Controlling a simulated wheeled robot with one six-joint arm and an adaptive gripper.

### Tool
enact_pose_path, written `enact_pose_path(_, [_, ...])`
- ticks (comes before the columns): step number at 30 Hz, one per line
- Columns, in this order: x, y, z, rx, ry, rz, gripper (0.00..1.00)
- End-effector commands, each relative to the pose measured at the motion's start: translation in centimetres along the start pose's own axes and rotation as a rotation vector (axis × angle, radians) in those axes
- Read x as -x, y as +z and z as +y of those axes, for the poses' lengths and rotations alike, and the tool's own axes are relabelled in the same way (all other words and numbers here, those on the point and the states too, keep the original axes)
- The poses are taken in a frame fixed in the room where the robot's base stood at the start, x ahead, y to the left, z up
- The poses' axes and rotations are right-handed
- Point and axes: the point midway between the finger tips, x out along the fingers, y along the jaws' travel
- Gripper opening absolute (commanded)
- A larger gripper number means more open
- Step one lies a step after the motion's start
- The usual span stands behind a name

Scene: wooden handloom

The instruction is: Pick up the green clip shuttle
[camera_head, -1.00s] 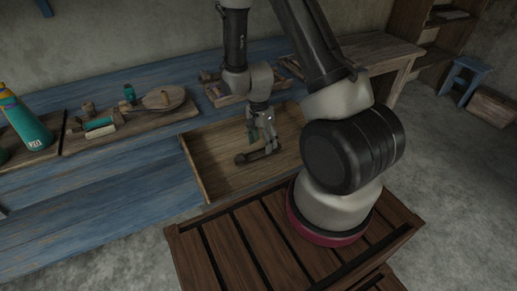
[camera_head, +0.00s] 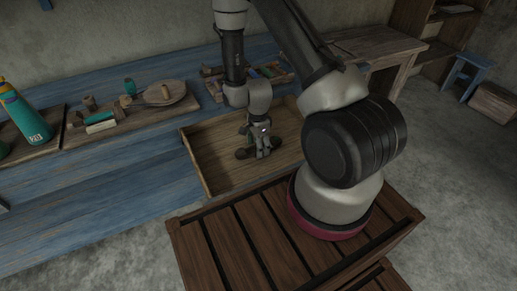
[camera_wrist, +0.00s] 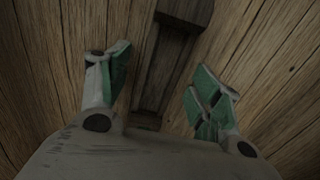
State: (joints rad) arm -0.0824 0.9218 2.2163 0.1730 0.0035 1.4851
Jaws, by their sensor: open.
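A dark brown wooden shuttle (camera_head: 242,154) lies in the shallow wooden tray (camera_head: 196,168).
A board on the blue bench holds a teal roll (camera_head: 100,117), a pale roll (camera_head: 101,127) and a round wooden disc (camera_head: 164,94). A teal bottle (camera_head: 28,118) stands at left. A second tray (camera_head: 212,91) with small items lies behind. The tray's left part is clear.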

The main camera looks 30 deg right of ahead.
Motion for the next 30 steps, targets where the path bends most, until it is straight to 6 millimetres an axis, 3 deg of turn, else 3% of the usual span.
enact_pose_path(6, [0.0, 0.0, 0.0, 0.001, -0.001, 0.000, 0.62])
enact_pose_path(15, [0.0, 0.0, 0.0, 0.001, 0.000, 0.000, 0.12])
enact_pose_path(24, [0.2, 0.0, 0.0, 0.002, -0.001, 0.000, 0.12])
enact_pose_path(30, [2.2, 0.0, -0.1, 0.003, -0.002, -0.001, 0.12])
